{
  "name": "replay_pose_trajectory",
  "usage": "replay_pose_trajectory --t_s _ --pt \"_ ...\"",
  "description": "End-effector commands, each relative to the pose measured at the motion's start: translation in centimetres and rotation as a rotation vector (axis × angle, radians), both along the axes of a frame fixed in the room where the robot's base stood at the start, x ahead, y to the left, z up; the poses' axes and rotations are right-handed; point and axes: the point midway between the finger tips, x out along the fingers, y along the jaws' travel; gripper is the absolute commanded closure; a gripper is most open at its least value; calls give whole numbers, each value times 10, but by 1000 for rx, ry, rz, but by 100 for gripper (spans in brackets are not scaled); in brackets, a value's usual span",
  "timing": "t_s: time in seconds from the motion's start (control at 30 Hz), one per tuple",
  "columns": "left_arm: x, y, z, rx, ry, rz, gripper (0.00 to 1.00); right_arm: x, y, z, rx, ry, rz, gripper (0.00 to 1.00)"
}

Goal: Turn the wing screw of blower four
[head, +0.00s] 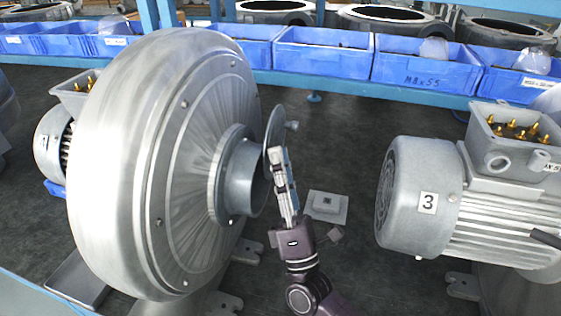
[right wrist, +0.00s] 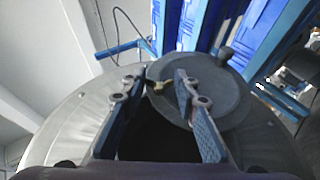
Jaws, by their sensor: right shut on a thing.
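A large silver blower (head: 165,165) stands on the left in the head view, its short inlet pipe (head: 240,180) facing right. No number shows on it. A round grey cover disc (head: 274,122) with a small knob sits at the pipe's mouth, and it also shows in the right wrist view (right wrist: 215,95). My right gripper (head: 279,155) is at the disc's lower edge. In the right wrist view, a small brass wing screw (right wrist: 158,86) lies between its fingertips (right wrist: 161,79), and the gripper is shut on it. The fingers hide the screw in the head view. My left gripper is not in view.
A motor marked 3 (head: 428,203) stands close on the right. Blue bins (head: 322,55) and several round castings (head: 395,20) line the back. Some bench is clear between the machines.

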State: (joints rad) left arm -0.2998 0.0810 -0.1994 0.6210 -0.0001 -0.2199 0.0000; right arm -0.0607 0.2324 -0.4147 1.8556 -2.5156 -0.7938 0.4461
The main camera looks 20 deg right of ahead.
Motion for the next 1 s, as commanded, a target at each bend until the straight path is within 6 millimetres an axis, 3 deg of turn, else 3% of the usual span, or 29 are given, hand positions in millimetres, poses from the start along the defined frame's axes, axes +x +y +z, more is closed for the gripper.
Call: replay_pose_trajectory --t_s 0.1,0.53,1.0 --pt "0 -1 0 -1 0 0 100 0 0 0 -1 0 1 96" --pt "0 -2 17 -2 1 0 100 -2 2 4 65 97 5 96" --pt "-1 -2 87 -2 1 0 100 -5 4 15 282 418 3 96"
